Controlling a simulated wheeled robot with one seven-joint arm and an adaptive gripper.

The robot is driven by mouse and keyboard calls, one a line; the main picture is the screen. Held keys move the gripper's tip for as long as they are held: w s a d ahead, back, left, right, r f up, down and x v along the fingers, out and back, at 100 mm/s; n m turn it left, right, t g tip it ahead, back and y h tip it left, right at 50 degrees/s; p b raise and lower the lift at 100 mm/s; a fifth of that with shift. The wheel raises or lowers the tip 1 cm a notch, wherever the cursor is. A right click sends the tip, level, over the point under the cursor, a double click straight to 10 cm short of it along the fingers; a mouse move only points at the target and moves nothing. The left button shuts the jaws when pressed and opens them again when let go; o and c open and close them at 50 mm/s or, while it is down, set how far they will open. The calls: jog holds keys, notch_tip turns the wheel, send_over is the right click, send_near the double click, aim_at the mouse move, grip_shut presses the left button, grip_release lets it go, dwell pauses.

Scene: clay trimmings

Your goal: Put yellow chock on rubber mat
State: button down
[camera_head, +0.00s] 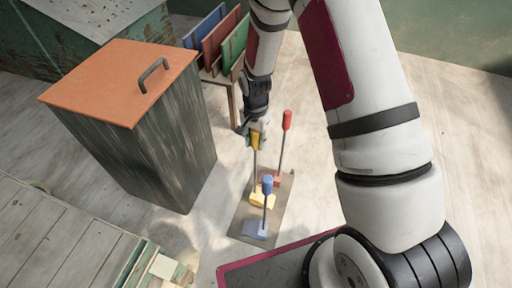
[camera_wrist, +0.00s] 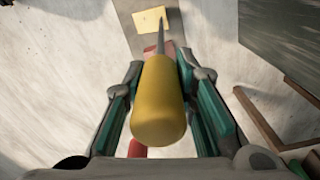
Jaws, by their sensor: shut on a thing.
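The yellow chock has a yellow base (camera_head: 263,201), a thin rod and a yellow handle. My gripper (camera_head: 256,136) is shut on the handle, which fills the space between the green-padded fingers in the wrist view (camera_wrist: 158,105). Its base (camera_wrist: 150,19) shows at the top there. In the head view the base is over the rubber mat (camera_head: 277,226), between the red and blue chocks. I cannot tell whether it touches the mat. The mat is a dark strip on the floor.
The red chock (camera_head: 286,121) stands at the mat's far end, close to my gripper. The blue chock (camera_head: 257,230) stands at the near end. A tall bin with an orange lid (camera_head: 110,85) is left. A rack of coloured boards (camera_head: 220,45) is behind.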

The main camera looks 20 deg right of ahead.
jog(key=shift+f, duration=1.1)
jog(key=shift+f+b, duration=0.1)
jog(key=shift+b, duration=0.25)
jog(key=c, duration=1.3)
grip_release()
